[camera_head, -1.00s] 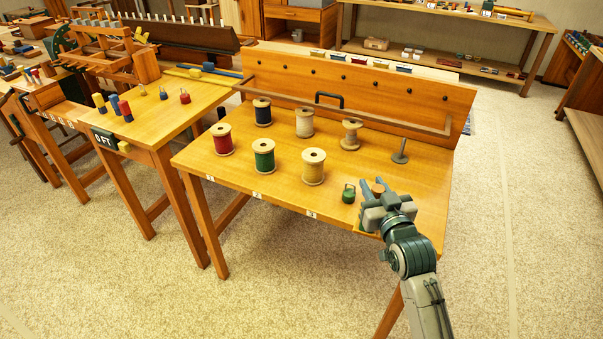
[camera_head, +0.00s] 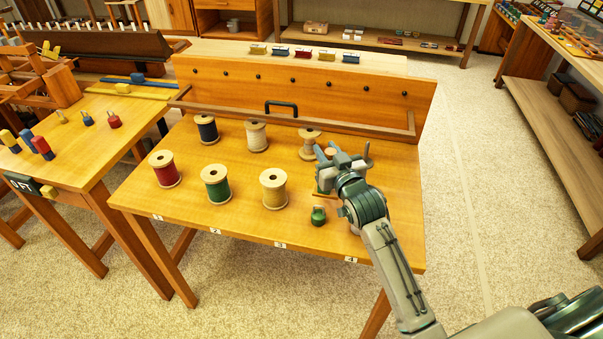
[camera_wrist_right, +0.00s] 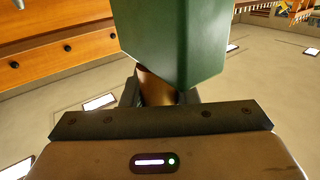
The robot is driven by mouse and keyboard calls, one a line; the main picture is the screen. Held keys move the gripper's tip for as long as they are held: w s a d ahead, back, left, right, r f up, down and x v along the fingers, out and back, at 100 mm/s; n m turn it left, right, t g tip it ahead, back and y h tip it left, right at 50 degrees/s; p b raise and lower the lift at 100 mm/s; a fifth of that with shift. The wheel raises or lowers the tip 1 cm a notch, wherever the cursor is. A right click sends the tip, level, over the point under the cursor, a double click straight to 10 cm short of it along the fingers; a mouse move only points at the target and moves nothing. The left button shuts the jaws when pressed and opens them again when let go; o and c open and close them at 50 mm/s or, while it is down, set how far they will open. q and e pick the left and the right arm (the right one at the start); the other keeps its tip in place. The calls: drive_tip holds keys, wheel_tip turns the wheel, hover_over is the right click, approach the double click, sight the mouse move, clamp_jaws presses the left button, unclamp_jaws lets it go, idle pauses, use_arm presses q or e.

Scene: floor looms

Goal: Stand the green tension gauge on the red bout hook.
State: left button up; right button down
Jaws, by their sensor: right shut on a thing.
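My right gripper (camera_head: 333,162) is shut over the right part of the loom table. In the right wrist view it grips a brown round stem (camera_wrist_right: 157,88) that carries a green block (camera_wrist_right: 172,35), which looks like the green tension gauge. In the head view the fingers mostly hide this piece; some green shows beneath them. On the side table at the left stands a small red piece (camera_head: 113,121) with a thin top, perhaps the red bout hook; I cannot tell for sure. My left gripper is not in view.
Several thread spools, including a red (camera_head: 164,169) and a green one (camera_head: 215,184), stand left of the gripper. A small green piece with a loop (camera_head: 318,215) stands near the front edge. A wooden backboard (camera_head: 300,88) closes the rear.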

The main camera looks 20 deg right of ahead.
sight(317, 192)
drive_tip(key=shift+s+f, duration=0.15)
drive_tip(key=shift+f, duration=2.9)
drive_tip(key=shift+f, duration=0.15)
drive_tip(key=c, duration=1.1)
unclamp_jaws()
drive_tip(key=shift+c, duration=0.2)
